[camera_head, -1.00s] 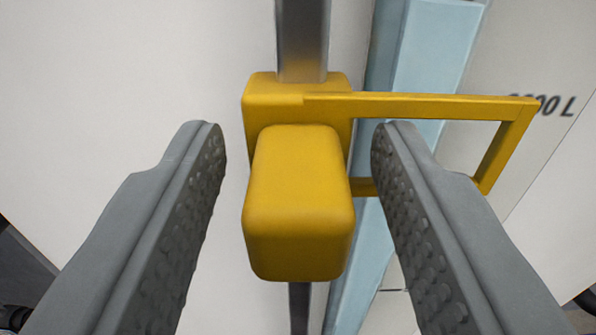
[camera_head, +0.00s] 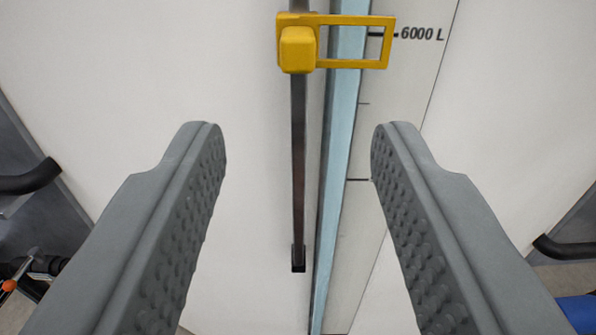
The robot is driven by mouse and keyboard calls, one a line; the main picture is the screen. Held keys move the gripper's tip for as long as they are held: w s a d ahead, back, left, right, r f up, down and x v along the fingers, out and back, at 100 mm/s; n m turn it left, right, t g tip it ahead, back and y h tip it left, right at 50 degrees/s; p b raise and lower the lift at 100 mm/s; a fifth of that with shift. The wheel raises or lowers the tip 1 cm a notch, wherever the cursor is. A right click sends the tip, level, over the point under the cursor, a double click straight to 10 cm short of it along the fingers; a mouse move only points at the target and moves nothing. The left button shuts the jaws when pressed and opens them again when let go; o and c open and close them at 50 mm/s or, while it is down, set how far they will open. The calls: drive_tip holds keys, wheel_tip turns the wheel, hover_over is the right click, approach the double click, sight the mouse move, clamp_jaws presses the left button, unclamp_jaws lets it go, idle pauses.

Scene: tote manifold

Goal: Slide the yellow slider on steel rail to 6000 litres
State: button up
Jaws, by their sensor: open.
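The yellow slider (camera_head: 298,50) sits on the vertical steel rail (camera_head: 298,165) near the top of the view. Its yellow rectangular frame (camera_head: 391,45) reaches right across the light-blue strip (camera_head: 343,150). The 6000 L label (camera_head: 422,34) is just right of the frame, and its black tick shows inside the frame's opening, at about mid-height. My gripper (camera_head: 298,150) is open and empty. Its two grey fingers are apart, below and nearer than the slider, and do not touch it.
The rail ends in a dark stop (camera_head: 298,260) low in the view. More scale ticks lie below the label. Dark curved handles (camera_head: 30,178) show at the left and right edges. The white panel around the rail is clear.

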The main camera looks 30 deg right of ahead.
drive_tip(key=shift+v, duration=1.35)
drive_tip(key=s+a+r+n+t+y, duration=0.2)
drive_tip(key=s+a+n+t+y, duration=0.3)
drive_tip(key=s+a+y, duration=0.7)
drive_tip(key=s+d+f+n+g+h, duration=0.1)
drive_tip(key=s+f+g+h, duration=0.1)
drive_tip(key=s+f, duration=0.3)
drive_tip(key=s, duration=0.3)
drive_tip(key=shift+s+n+g, duration=0.2)
drive_tip(key=shift+n+g, duration=0.1)
drive_tip(key=shift+n, duration=0.1)
